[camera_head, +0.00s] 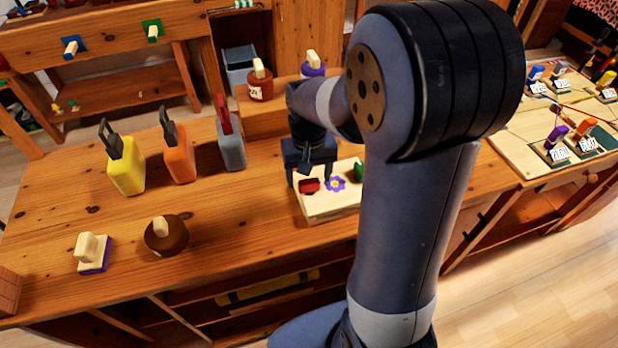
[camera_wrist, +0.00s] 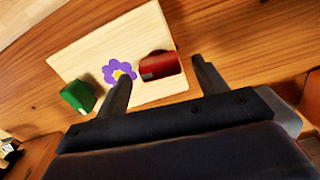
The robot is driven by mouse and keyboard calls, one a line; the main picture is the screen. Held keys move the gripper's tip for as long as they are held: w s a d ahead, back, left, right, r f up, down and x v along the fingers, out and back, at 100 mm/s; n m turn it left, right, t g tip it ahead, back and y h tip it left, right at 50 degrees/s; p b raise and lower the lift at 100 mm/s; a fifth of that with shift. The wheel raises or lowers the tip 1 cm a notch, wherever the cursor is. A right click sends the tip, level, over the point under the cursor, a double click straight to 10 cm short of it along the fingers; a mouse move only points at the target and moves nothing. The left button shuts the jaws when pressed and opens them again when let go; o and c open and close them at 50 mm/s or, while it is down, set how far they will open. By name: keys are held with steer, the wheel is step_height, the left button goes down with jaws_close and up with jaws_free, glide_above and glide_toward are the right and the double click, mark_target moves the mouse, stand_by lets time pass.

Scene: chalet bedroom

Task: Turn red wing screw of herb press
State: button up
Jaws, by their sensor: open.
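The herb press (camera_head: 330,207) is a pale wooden board on the bench, with a purple flower (camera_head: 336,184) on top. The red wing screw (camera_head: 308,185) sits on its left part, and a green wing screw (camera_head: 359,170) is partly hidden behind my arm. In the wrist view the red wing screw (camera_wrist: 158,66) lies near the board's right edge and the green wing screw (camera_wrist: 78,97) at its left. My gripper (camera_head: 314,176) is over the press. In the wrist view the gripper (camera_wrist: 162,80) is open, its fingers on either side of the red screw, apparently apart from it.
Yellow (camera_head: 123,165), orange (camera_head: 178,150) and grey (camera_head: 230,142) bottle-like containers stand left of the press. A brown round pot (camera_head: 166,235) and a purple-based block (camera_head: 93,254) are nearer the front. A red-brown jar (camera_head: 260,82) stands behind. The bench between these and the press is clear.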

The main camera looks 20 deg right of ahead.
mark_target(309, 181)
step_height(309, 181, up, 9)
stand_by(0.3)
steer(key=shift+f, duration=0.1)
step_height(309, 181, down, 11)
steer(key=shift+s+r, duration=0.1)
steer(key=shift+n, duration=0.8)
